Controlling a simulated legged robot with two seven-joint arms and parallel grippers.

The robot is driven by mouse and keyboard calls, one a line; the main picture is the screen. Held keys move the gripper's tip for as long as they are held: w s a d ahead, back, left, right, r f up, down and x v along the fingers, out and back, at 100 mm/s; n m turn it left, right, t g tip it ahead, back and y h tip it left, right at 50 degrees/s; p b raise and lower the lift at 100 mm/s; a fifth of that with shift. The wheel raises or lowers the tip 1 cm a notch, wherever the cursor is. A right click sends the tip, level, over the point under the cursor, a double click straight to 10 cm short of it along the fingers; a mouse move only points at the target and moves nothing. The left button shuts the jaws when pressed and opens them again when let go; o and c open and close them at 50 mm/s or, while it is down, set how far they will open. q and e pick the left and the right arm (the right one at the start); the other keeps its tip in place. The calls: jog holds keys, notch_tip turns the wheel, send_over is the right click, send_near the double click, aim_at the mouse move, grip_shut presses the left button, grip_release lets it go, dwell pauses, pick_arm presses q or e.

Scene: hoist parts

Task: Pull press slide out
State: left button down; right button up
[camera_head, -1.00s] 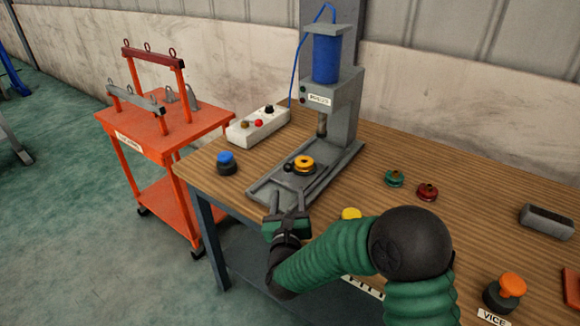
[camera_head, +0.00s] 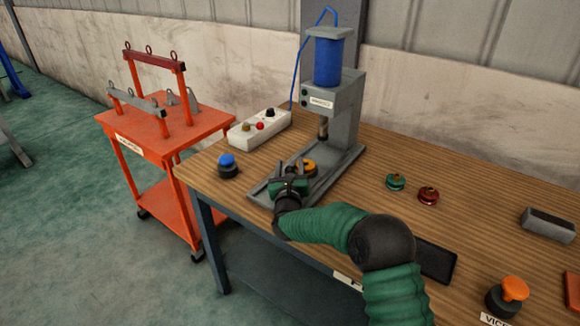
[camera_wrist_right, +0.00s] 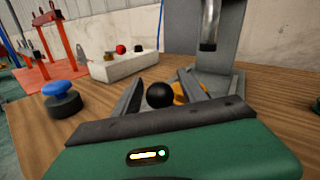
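The press (camera_head: 345,100) stands on the bench with its blue cylinder above and its grey base (camera_head: 335,172) reaching toward the bench's front edge. An orange ring-shaped part (camera_head: 310,166) sits on the slide, partly hidden by my gripper. The slide's black ball knob (camera_wrist_right: 160,95) shows in the right wrist view, in front of the orange part. My right gripper (camera_head: 291,168) is over the front of the press base. Its grey fingers are spread, one on each side of the knob, with gaps visible. My left gripper is not in view.
A white control box (camera_head: 260,126) and a blue-topped button (camera_head: 228,165) stand left of the press. Green (camera_head: 395,182) and red (camera_head: 428,195) parts lie to the right. An orange cart (camera_head: 165,140) stands beside the bench (camera_head: 480,220).

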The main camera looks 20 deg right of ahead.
grip_shut()
jog(key=shift+a+f, duration=0.1)
dwell(1.2)
